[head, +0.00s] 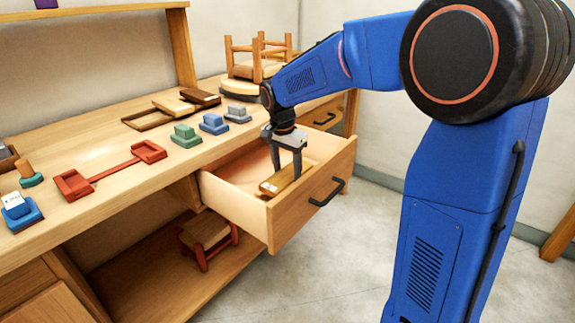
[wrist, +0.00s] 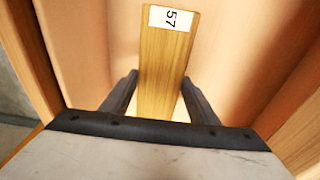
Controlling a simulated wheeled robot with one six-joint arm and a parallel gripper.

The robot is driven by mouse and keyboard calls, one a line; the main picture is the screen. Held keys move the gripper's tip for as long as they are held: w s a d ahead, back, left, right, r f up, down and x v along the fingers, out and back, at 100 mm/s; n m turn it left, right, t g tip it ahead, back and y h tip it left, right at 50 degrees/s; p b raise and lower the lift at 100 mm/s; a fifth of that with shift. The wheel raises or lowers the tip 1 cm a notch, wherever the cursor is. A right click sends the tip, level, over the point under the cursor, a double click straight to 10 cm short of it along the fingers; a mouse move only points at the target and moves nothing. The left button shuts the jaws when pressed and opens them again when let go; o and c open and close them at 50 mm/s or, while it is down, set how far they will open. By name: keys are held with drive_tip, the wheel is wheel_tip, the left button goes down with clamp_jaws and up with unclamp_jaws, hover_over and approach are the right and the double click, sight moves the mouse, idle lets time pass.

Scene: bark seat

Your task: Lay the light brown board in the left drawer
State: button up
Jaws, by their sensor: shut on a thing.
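The light brown board (head: 275,186) is a narrow wooden strip with a white label at one end. In the wrist view the board (wrist: 167,72) lies lengthwise between my two fingers, and its label reads 57. My gripper (head: 287,170) points down and is shut on the board, with a finger on each long side. Gripper and board are inside the pulled-out left drawer (head: 232,203), near its front panel. I cannot tell whether the board touches the drawer floor. The rest of the drawer floor that shows is empty.
Another drawer (head: 322,116) with a black handle sits further right under the bench. The bench top (head: 110,205) holds a red two-ended piece (head: 110,172), several coloured blocks, a dark tray (head: 146,119) with boards by it, and an upturned stool (head: 258,62). A small stool (head: 206,235) stands below.

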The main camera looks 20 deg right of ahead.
drive_tip(key=shift+f, duration=1.75)
drive_tip(key=shift+f, duration=0.2)
drive_tip(key=o, duration=1.6)
drive_tip(key=shift+r, duration=3.45)
